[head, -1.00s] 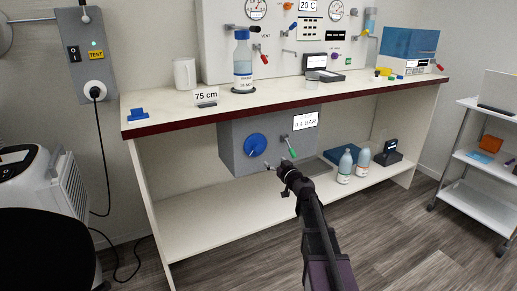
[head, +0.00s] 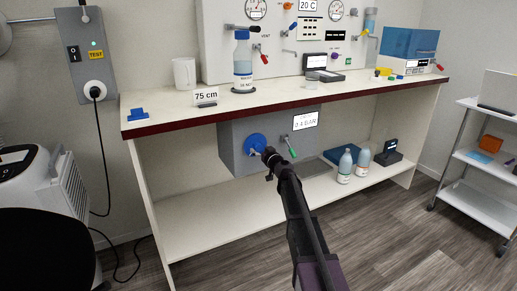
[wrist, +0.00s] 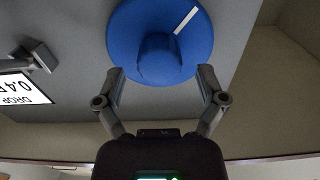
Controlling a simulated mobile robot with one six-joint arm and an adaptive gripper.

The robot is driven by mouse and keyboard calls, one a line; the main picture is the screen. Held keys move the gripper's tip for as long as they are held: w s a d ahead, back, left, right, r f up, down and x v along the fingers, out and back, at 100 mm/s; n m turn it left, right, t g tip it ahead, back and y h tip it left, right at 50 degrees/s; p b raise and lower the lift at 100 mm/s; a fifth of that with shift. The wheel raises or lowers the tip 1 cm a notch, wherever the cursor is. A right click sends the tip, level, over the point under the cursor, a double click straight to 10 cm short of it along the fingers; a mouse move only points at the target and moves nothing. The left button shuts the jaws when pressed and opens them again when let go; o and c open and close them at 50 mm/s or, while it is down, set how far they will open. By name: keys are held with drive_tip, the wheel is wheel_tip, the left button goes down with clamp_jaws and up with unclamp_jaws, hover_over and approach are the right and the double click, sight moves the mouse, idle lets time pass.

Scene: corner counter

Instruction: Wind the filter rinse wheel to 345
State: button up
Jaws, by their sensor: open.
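The blue wheel (head: 254,143) is on the front of a grey box under the counter. In the wrist view the wheel (wrist: 190,55) is a round blue disc with a raised hub (wrist: 159,55) and a white pointer line towards the upper right of the picture. No number scale is readable around it. My gripper (head: 262,153) is in front of the wheel's lower right part in the head view.
A green-handled lever (head: 291,148) and a white label reading about 0.4 BAR (head: 305,121) are right of the wheel on the grey box (head: 228,155). The counter edge (head: 180,126) overhangs above. White bottles (head: 345,165) stand on the lower shelf at right.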

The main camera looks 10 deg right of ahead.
drive_tip(key=shift+x, duration=0.95)
drive_tip(key=c, duration=1.1)
